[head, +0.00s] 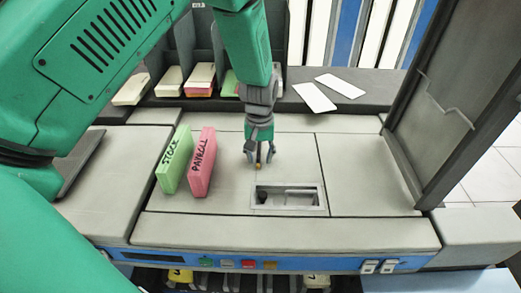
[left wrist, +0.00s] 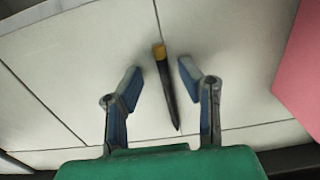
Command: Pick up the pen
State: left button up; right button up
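The pen (left wrist: 168,88) is dark with a yellow end and a tapered tip. In the left wrist view it lies on the pale machine top (left wrist: 50,75), between the two spread fingers of my left gripper (left wrist: 159,72), apart from both. In the head view my left gripper (head: 260,157) points down over the machine top, just behind a recessed slot. My left gripper is open and empty. My right gripper is not in view.
A green STOCK card block (head: 174,160) and a pink PAYROLL block (head: 202,163) stand left of the gripper. The recessed slot (head: 319,198) lies in front. Card stacks (head: 168,82) fill the rear rack. Two white cards (head: 315,97) lie behind. A dark frame rises at right.

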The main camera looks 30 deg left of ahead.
pick_arm(q)
jog(key=shift+f, duration=0.3)
jog(key=shift+a, duration=0.1)
jog(key=shift+a, duration=0.25)
grip_shut()
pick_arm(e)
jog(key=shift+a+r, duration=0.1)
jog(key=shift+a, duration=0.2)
pick_arm(q)
jog(key=shift+d, duration=0.15)
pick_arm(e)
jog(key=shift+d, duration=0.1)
